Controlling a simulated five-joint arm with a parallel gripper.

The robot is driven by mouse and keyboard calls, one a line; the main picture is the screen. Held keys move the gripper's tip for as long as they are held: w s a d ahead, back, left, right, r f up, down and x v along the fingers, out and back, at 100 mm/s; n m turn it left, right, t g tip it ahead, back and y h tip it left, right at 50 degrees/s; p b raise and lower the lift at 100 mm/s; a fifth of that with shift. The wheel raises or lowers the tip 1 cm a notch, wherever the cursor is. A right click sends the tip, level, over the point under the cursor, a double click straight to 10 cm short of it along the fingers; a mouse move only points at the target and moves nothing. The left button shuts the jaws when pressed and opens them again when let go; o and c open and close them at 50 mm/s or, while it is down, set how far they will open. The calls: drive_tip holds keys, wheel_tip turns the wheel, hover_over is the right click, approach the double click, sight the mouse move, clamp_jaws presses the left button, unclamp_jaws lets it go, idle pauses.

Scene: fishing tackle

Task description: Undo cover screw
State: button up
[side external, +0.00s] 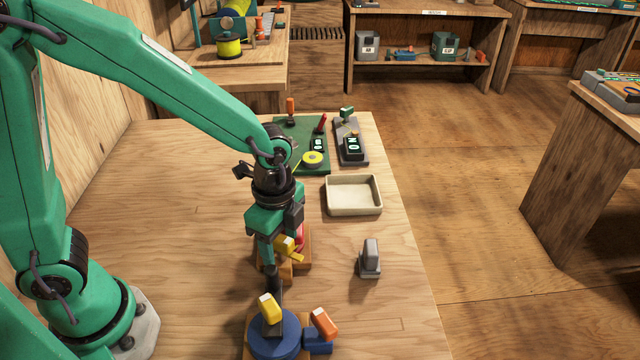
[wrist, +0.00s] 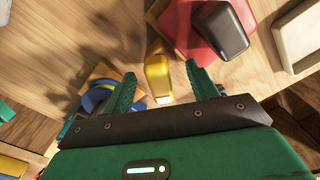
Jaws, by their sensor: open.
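A yellow knob-like piece (side external: 289,246) and a red part (side external: 301,235) sit on a wooden block (side external: 291,268) on the bench. In the wrist view a yellow piece (wrist: 157,76) stands between my fingertips, with a red body (wrist: 196,26) beyond it. My gripper (side external: 273,255) points down over the wooden block; its two fingers show apart in the wrist view (wrist: 160,72), with visible gaps beside the yellow piece. A blue round body (side external: 275,343) with a yellow tab (side external: 269,308) and an orange knob (side external: 324,323) stands nearer the camera. I cannot tell which piece is the cover screw.
A cream tray (side external: 353,211) lies beyond the wooden block. A grey upright block (side external: 370,259) stands right of it. A green mat (side external: 290,133) with a yellow-rimmed disc (side external: 313,159) and a grey plate (side external: 343,127) lie at the far end. The bench's left part is clear.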

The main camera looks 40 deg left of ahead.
drive_tip(key=shift+r, duration=3.45)
drive_tip(key=shift+r, duration=0.1)
drive_tip(key=shift+s+a+r+n, duration=0.1)
drive_tip(key=shift+a+r+n, duration=0.3)
drive_tip(key=shift+a+n, duration=0.1)
drive_tip(key=s+a+r+n+t, duration=0.5)
drive_tip(key=s+a+r+n, duration=0.3)
drive_tip(key=a+n, duration=0.4)
drive_tip(key=shift+r+n+t, duration=0.2)
drive_tip(key=shift+n+t, duration=0.1)
drive_tip(key=shift+n, duration=0.9)
